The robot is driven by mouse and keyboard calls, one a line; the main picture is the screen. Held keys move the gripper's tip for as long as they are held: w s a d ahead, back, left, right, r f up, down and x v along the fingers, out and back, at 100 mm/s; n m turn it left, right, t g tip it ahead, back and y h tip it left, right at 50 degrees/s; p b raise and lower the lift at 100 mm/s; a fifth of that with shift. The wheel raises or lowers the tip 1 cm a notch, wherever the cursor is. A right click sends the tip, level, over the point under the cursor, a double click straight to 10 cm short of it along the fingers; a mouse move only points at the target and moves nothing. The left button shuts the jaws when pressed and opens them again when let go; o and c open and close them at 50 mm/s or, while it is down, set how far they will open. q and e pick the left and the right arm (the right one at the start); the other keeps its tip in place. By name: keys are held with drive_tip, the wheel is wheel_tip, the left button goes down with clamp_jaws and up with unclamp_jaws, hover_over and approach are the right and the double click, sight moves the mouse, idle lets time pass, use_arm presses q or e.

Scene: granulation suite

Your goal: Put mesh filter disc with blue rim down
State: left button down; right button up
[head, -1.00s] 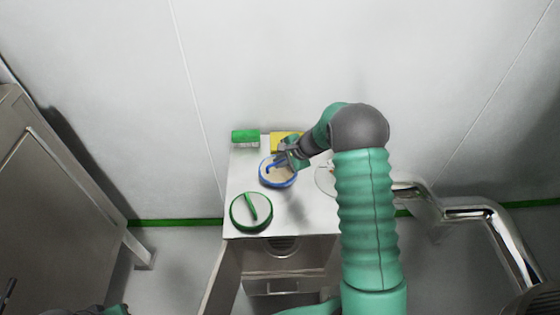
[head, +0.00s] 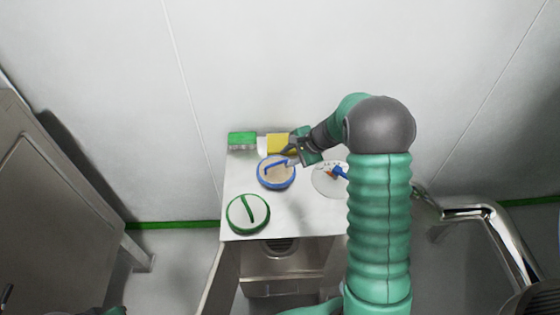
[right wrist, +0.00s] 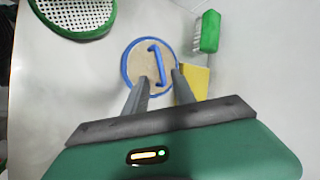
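The mesh filter disc with blue rim (head: 277,180) lies flat on the steel table, its blue handle upward. It also shows in the right wrist view (right wrist: 137,68), ahead of the fingers. My right gripper (head: 294,156) is at the disc's upper right edge in the head view.
A green-rimmed mesh disc (head: 248,215) lies nearer the table's front edge (head: 285,237). A green brush (head: 242,139) and a yellow item (head: 278,143) are at the back. A pale round item (head: 325,184) with blue and orange parts lies right. The table's front right is clear.

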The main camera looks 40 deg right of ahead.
drive_tip(key=a+v, duration=0.1)
drive_tip(key=v, duration=0.4)
use_arm(q)
drive_tip(key=shift+d+r, duration=0.1)
drive_tip(key=shift+r, duration=0.05)
use_arm(e)
drive_tip(key=s+a+f+n+g+h, duration=0.1)
drive_tip(key=s+a+n+g, duration=0.1)
drive_tip(key=s+a+n, duration=0.6)
drive_tip(key=s+a+f+n+g+h, duration=0.1)
drive_tip(key=s+a+n+g, duration=0.1)
drive_tip(key=s+a+n, duration=0.7)
drive_tip(key=a+n, duration=0.2)
drive_tip(key=a, duration=0.1)
drive_tip(key=shift+s+f, duration=0.3)
use_arm(q)
drive_tip(key=shift+s, duration=0.1)
drive_tip(key=shift+a, duration=0.4)
use_arm(e)
drive_tip(key=shift+a, duration=0.3)
use_arm(q)
drive_tip(key=shift+d, duration=0.25)
use_arm(e)
drive_tip(key=shift+d, duration=0.25)
